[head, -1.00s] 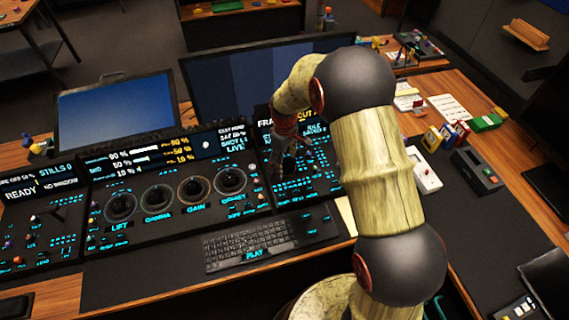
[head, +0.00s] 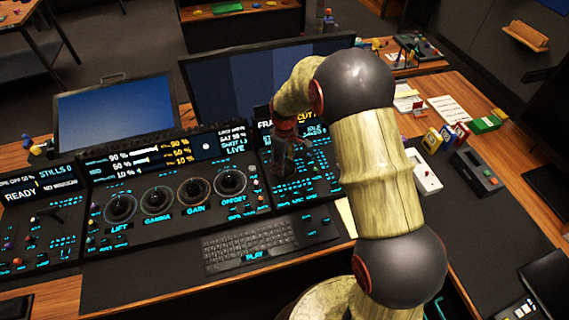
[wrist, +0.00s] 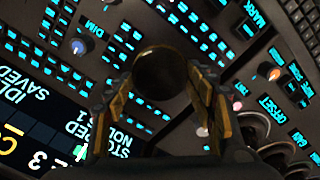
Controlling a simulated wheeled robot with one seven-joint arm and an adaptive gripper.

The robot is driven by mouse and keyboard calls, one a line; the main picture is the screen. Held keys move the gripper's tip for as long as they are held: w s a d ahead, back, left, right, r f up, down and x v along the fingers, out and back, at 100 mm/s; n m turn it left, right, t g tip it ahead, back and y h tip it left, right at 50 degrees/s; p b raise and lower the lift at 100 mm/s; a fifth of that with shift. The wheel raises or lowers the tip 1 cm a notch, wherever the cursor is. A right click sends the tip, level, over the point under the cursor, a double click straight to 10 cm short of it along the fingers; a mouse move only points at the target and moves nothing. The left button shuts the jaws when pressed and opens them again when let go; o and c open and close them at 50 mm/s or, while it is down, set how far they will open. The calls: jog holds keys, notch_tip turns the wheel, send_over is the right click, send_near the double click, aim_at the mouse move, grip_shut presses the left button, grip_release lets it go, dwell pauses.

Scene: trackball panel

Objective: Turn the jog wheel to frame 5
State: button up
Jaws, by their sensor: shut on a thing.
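The jog wheel (wrist: 160,72) is a dark round knob on the right-hand panel. In the wrist view it sits between the two fingers of my gripper (wrist: 165,98). The fingers press on it from both sides, and their gold inner faces show. In the head view my gripper (head: 290,160) points down at this panel and hides the wheel. The panel's display (wrist: 40,125) shows upside down in the wrist view, with "IDLE SAVED" and a strip with the numbers 2 and 3. The frame reading is partly hidden by my arm in the head view.
Lit keys surround the wheel closely, with a DIM knob (wrist: 80,46) nearby. The trackball panel (head: 175,195) with its LIFT, GAMMA, GAIN and OFFSET rings lies to the left. A keyboard (head: 250,245) lies in front, and a large monitor (head: 255,85) stands behind.

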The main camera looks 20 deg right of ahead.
jog(key=shift+r+m+p, duration=0.1)
jog(key=shift+m+p, duration=0.2)
jog(key=shift+c, duration=0.6)
jog(key=shift+m+p, duration=0.7)
jog(key=shift+m, duration=0.2)
jog(key=m+p, duration=0.2)
jog(key=m, duration=0.1)
jog(key=shift+w+d+m, duration=0.1)
jog(key=shift+m, duration=0.3)
jog(key=m+p, duration=0.2)
jog(key=m, duration=0.3)
jog(key=shift+d, duration=0.1)
jog(key=shift+m, duration=0.4)
jog(key=o, duration=1.2)
jog(key=shift+c, duration=0.2)
